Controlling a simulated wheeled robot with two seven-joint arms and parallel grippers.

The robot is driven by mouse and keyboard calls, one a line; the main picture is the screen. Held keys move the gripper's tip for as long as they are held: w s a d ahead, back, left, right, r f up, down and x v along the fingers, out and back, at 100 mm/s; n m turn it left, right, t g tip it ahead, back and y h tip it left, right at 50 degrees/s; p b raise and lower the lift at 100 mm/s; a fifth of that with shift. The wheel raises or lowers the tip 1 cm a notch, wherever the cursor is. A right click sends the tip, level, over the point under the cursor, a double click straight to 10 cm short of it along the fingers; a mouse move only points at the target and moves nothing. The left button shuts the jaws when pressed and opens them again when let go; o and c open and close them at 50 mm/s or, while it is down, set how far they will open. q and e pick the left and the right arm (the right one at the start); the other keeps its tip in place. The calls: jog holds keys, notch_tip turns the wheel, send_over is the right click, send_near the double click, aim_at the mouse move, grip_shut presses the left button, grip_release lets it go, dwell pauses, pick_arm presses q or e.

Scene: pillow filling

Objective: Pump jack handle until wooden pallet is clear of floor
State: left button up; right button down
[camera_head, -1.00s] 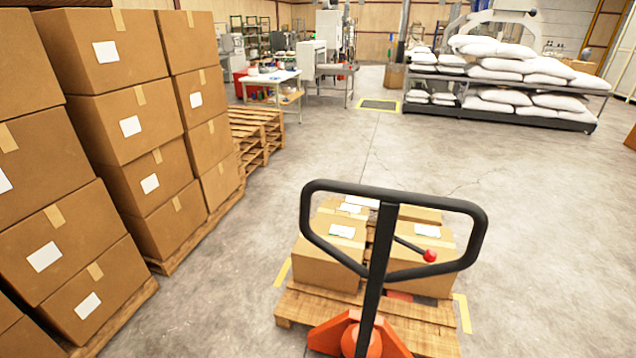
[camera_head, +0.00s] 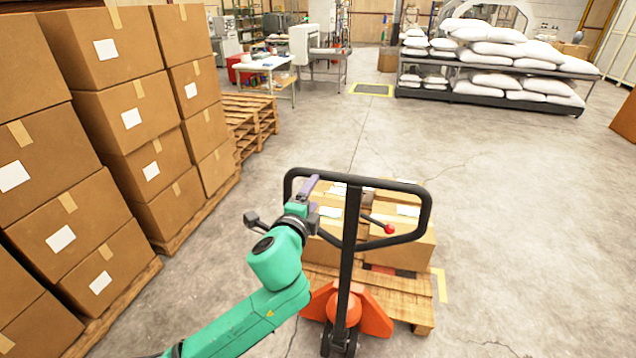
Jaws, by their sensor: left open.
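The pallet jack's black loop handle (camera_head: 420,215) stands upright in the middle, with a red-knobbed lever (camera_head: 389,229) inside the loop. Its orange base (camera_head: 372,318) is at the near end of the wooden pallet (camera_head: 408,302), which carries cardboard boxes (camera_head: 405,250). I cannot tell whether there is a gap under the pallet. My left gripper (camera_head: 308,188) is open at the left side of the handle loop, its fingers near the upper left bar. I cannot tell whether it touches the bar. My right gripper is not in view.
Tall stacks of cardboard boxes (camera_head: 135,120) on pallets line the left side. Empty pallets (camera_head: 250,125) lie behind them. A rack of white sacks (camera_head: 495,60) stands at the back right. The concrete floor on the right is clear.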

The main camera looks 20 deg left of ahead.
aim_at(323, 178)
pick_arm(q)
jog(key=w+b, duration=0.1)
jog(key=w, duration=0.2)
jog(key=w+f+b, duration=0.1)
jog(key=w, duration=0.3)
jog(key=w+f+b, duration=0.1)
jog(key=w, duration=0.3)
jog(key=shift+a, duration=0.15)
jog(key=shift+w+a+f, duration=0.1)
jog(key=shift+w, duration=0.45)
jog(key=shift+s, duration=0.1)
grip_shut()
jog(key=shift+r, duration=0.2)
